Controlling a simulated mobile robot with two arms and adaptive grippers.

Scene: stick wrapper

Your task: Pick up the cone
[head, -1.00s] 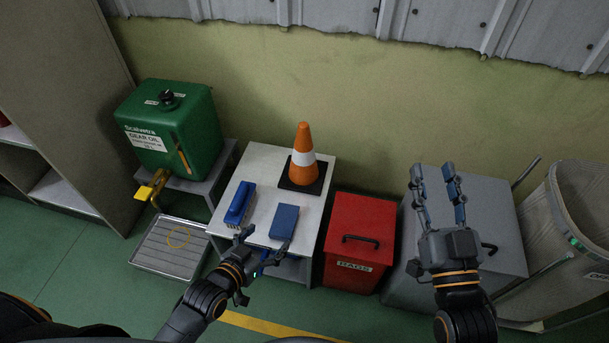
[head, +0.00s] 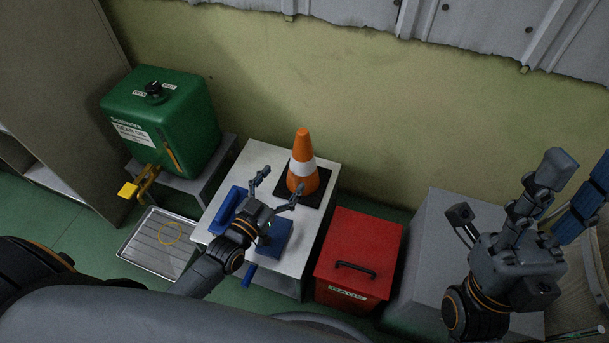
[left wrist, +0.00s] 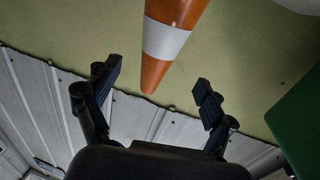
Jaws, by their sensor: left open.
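The orange cone (head: 303,165) with a white band stands upright on its black square base, at the back right of a small white table (head: 258,158). My left gripper (head: 280,183) is open and empty over the table, just in front and left of the cone, with no contact that I can make out. In the left wrist view the cone (left wrist: 167,40) appears upside down, its tip lying between the two spread fingers (left wrist: 157,75). My right gripper (head: 515,190) is at the right, fingers spread, with nothing held.
Two blue items lie on the table, one at left (head: 224,209) and a box (head: 274,238) partly under my left gripper. A green oil tank (head: 165,120) stands left, a red bin (head: 358,255) right, a grey box (head: 435,235) farther right. The wall is close behind.

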